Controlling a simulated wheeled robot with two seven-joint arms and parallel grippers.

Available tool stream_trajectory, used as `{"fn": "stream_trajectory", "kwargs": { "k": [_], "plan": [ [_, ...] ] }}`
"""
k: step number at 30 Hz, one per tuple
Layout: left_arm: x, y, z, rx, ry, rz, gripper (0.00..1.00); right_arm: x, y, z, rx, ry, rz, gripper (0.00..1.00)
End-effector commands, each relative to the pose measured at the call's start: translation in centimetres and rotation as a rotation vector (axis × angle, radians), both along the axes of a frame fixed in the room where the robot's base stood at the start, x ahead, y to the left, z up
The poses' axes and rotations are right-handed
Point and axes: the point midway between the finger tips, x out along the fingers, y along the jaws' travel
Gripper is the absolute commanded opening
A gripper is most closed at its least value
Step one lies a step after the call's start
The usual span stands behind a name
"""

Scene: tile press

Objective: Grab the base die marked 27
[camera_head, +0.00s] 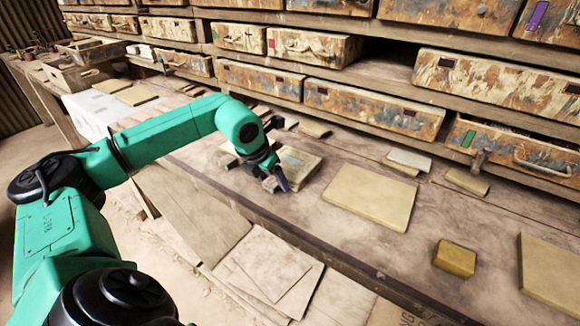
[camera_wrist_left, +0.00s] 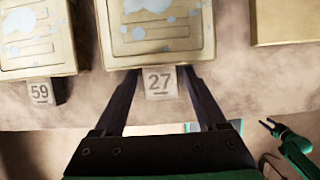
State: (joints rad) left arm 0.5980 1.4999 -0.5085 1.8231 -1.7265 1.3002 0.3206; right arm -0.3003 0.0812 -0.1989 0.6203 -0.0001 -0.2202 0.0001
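The base die marked 27 (camera_wrist_left: 155,28) is a worn tan block with pale blue patches and grooves, lying flat on the bench. Its white tag (camera_wrist_left: 160,83) reads 27. In the head view it is the block (camera_head: 303,163) just beyond my left gripper (camera_head: 276,184). In the left wrist view my left gripper (camera_wrist_left: 157,78) is open, one finger on each side of the tag, with its tips at the die's near edge. I cannot tell whether they touch it. My right gripper (camera_wrist_left: 268,124) shows small at the lower right of the wrist view, its fingers apart and empty.
A similar die tagged 59 (camera_wrist_left: 38,45) lies close on the left in the wrist view. A flat yellow slab (camera_head: 370,196) and a small yellow block (camera_head: 455,258) lie to the right on the bench. Shelves of worn drawers (camera_head: 360,107) stand behind. Loose boards (camera_head: 265,265) lie below the bench edge.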

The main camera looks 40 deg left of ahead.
Motion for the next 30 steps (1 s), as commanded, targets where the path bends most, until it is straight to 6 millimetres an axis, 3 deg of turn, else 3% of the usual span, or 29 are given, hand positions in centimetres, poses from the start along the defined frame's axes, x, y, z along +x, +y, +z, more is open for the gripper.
{"fn": "stream_trajectory", "kwargs": {
  "k": [1, 5, 30],
  "plan": [
    [0.0, 0.0, 0.02, 0.0, 0.0, 0.0, 0.51, 0.03, 0.01, -0.01, 0.0, -0.001, 0.0, 0.5],
    [-0.01, 0.0, 0.04, 0.0, 0.0, 0.0, 0.01, 0.05, 0.03, -0.01, 0.0, -0.001, 0.001, 0.5],
    [0.01, -0.01, 0.1, -0.001, -0.002, 0.0, 0.0, 0.06, 0.18, -0.01, 0.002, -0.001, 0.001, 0.5]
  ]
}}
